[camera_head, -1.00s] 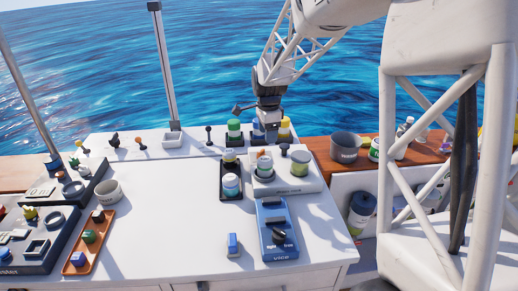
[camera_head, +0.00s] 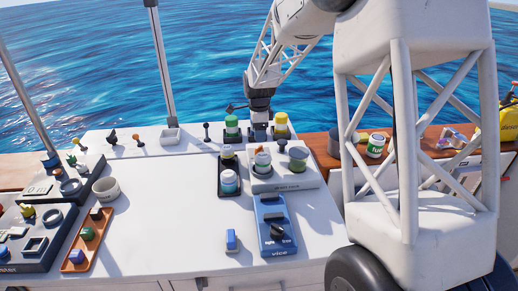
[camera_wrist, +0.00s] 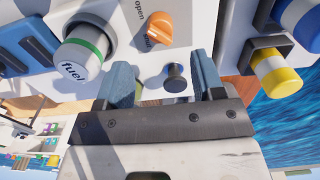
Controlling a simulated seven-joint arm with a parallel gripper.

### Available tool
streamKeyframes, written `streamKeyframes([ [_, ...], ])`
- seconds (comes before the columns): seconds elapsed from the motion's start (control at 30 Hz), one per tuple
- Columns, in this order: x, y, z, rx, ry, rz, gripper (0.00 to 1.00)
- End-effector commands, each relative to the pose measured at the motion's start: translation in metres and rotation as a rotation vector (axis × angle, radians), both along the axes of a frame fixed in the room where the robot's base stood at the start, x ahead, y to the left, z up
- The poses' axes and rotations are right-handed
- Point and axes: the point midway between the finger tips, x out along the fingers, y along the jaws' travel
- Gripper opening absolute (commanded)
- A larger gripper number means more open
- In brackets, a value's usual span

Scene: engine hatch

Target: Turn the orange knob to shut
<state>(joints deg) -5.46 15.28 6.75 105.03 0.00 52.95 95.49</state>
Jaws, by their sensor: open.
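In the wrist view the orange knob (camera_wrist: 158,27) sits on a white panel (camera_wrist: 115,22). The word "open" is printed above and left of it. A second word beside its lower end is partly covered, apparently "shut". My gripper (camera_wrist: 162,76) is open, with blue jaws spread apart and nothing held. The orange knob lies beyond the jaws and apart from them. A small black knob (camera_wrist: 175,78) shows between the jaws; contact cannot be told. In the head view my gripper is low over the far side of the table, and I cannot clearly make out the orange knob.
A "fuel" jar (camera_wrist: 82,55) with a green band stands close to the left jaw. A yellow-topped part (camera_wrist: 277,72) and a blue one (camera_wrist: 302,22) stand right of the jaws. In the head view, a blue box (camera_head: 274,225) sits before the panel. The table's middle (camera_head: 165,205) is clear.

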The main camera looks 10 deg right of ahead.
Motion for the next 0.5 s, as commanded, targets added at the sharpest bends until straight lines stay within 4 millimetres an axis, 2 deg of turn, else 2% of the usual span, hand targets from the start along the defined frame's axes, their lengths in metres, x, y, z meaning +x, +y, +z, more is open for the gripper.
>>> streamKeyframes([
  [0.5,0.000,0.000,-0.054,0.000,0.002,0.000,0.62],
])
